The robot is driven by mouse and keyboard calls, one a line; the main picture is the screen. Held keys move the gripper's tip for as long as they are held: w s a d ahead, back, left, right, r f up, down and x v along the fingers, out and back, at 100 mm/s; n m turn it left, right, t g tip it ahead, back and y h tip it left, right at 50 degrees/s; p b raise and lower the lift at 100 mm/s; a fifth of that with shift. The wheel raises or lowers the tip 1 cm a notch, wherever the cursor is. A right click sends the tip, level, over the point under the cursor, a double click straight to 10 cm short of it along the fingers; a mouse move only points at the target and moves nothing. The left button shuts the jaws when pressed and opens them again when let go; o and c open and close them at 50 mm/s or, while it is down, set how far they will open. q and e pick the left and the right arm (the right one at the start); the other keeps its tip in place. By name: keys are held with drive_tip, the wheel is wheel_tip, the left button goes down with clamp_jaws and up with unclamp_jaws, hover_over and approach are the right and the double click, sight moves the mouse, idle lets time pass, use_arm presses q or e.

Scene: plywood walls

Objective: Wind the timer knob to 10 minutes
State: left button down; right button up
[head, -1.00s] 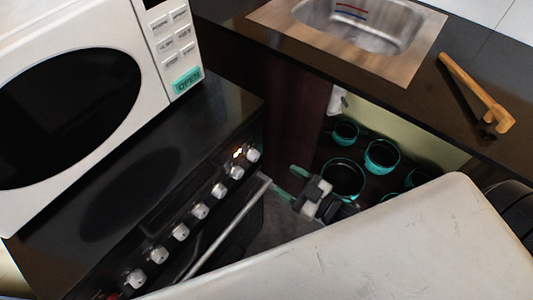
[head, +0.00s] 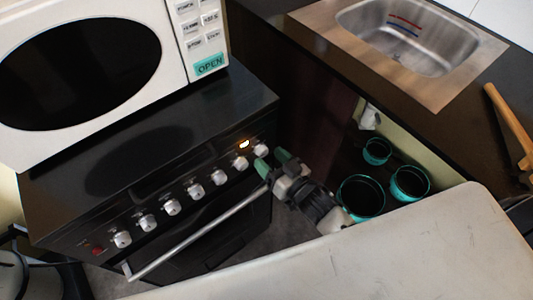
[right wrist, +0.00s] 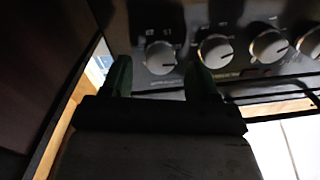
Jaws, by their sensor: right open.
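A row of several pale round knobs runs along the front of the black stove (head: 130,170). I cannot read which one is the timer knob. The end knob (head: 260,148) is the closest to my right gripper (head: 271,161), whose green fingers are apart and empty. In the right wrist view, the same knob (right wrist: 161,57) shows between the open green fingertips of the gripper (right wrist: 158,66), in front of them and not gripped. The markings around the knobs are too small and dark to read. My left gripper is out of view.
A white microwave (head: 180,70) stands on the stove top. The oven handle (head: 195,242) runs below the knobs. A dark cabinet side (head: 315,125) adjoins the stove's end. Teal-rimmed pots (head: 361,197) sit on a low shelf beneath the sink counter (head: 300,65). An orange light glows by the knobs.

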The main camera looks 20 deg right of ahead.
drive_tip(key=shift+x, duration=1.05)
drive_tip(key=c, duration=0.9)
drive_tip(key=o, duration=0.9)
drive_tip(key=shift+s, duration=0.15)
